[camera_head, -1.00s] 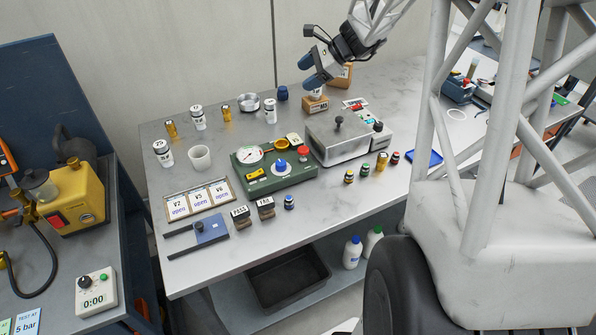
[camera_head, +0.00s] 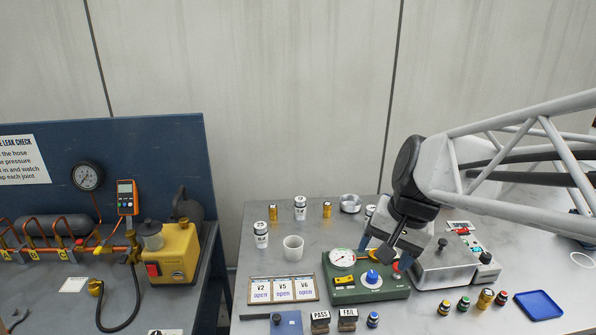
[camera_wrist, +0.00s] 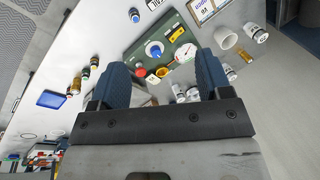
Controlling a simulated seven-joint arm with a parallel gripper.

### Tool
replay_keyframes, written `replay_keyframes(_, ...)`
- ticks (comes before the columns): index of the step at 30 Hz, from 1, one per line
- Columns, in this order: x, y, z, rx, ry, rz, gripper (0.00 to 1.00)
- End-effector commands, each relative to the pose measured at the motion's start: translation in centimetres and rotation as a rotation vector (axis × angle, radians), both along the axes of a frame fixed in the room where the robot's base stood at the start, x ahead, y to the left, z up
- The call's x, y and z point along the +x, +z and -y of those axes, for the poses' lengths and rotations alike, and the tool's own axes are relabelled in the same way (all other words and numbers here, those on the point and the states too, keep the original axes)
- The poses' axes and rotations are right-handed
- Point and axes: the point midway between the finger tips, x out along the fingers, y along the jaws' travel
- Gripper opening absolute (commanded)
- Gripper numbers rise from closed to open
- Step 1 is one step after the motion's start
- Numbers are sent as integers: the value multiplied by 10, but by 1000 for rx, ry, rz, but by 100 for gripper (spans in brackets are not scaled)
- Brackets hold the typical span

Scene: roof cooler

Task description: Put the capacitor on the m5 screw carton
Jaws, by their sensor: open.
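My gripper (camera_head: 383,252) is open above the green gauge box, its blue fingers spread and nothing held between them. The wrist view also shows the parted fingers (camera_wrist: 162,75). I cannot make out the m5 screw carton now; my arm covers that area in the head view.
The green gauge box (camera_head: 345,285) lies below my gripper, with a grey lidded machine (camera_head: 440,265) to its right. A white cup (camera_head: 293,247), a metal tin (camera_head: 350,203), small jars and a blue tray (camera_head: 538,305) are around.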

Motion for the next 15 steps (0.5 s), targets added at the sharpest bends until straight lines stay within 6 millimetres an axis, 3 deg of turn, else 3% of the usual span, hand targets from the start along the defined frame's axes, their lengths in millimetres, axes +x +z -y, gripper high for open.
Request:
replay_keyframes(6, -55, -5, -13, -161, 231, 68, 71)
replay_keyframes(15, -94, -12, -15, -291, 413, 116, 71)
